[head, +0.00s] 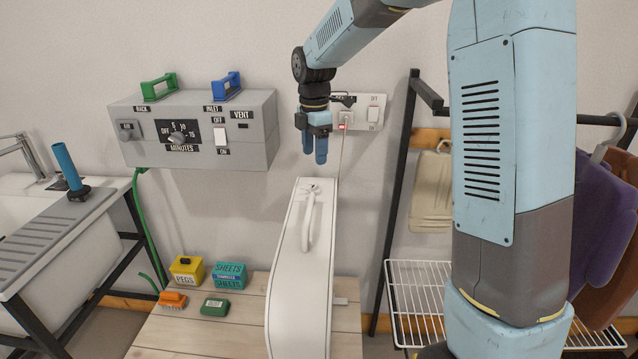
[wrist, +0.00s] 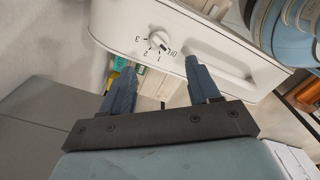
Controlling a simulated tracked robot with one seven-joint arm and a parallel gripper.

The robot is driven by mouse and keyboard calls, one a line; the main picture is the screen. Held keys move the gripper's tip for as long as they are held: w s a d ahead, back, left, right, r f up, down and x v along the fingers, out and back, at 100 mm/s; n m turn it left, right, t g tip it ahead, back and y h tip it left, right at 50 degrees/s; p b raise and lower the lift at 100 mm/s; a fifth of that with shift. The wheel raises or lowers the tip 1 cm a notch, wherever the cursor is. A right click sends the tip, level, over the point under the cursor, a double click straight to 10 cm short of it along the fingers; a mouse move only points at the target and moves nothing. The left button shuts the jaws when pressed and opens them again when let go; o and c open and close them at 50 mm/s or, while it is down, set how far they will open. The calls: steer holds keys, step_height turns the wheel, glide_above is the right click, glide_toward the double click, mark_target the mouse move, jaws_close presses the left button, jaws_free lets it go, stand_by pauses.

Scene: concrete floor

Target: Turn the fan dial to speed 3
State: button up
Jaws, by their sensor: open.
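The white appliance (head: 285,290), which I take as the fan, stands on the wooden tabletop with a handle along its top. Its small round dial (wrist: 158,41) shows in the wrist view, with OFF, 1, 2 and 3 marked around it. The dial's mark seems to point toward OFF, at lower right, but it is small. My gripper (head: 315,158) is above the far end of the appliance in the head view. In the wrist view its two fingers (wrist: 160,66) are apart and empty, with the dial just beyond the gap between the tips, not touched.
A grey control box (head: 200,158) with its own minutes knob hangs on the wall at left. A wall socket (head: 365,112) with a cord is behind my gripper.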

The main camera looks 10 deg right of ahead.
mark_target(315, 185)
step_height(315, 185, down, 10)
steer(key=shift+f, duration=0.1)
stand_by(0.4)
steer(key=shift+c, duration=0.4)
